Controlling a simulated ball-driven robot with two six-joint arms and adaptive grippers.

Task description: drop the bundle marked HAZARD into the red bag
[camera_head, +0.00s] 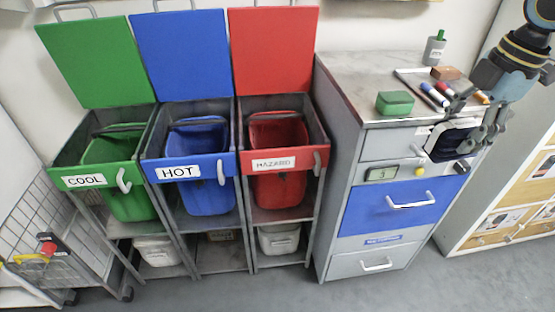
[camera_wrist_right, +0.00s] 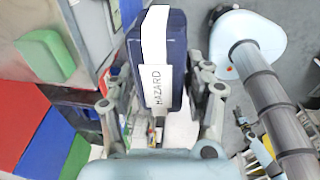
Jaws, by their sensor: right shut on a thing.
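The bundle is dark navy with a white band; in the right wrist view its label reads HAZARD (camera_wrist_right: 176,45). In the head view the bundle (camera_head: 452,141) hangs in front of the grey cabinet's upper right part. My right gripper (camera_head: 466,128) is shut on it, with a finger on each side in the right wrist view (camera_wrist_right: 165,95). The red bag (camera_head: 280,187) hangs open in the rightmost bin frame, marked HAZARD, with its red lid (camera_head: 273,50) raised. It is left of the bundle, with the cabinet's left side between. My left gripper is not in view.
A blue bag (camera_head: 207,183) marked HOT and a green bag (camera_head: 128,190) marked COOL hang beside the red one, lids up. The grey cabinet (camera_head: 345,75) bears a green box (camera_head: 394,103), a pen tray and a bottle (camera_head: 434,50). A wire cart (camera_head: 50,215) stands left.

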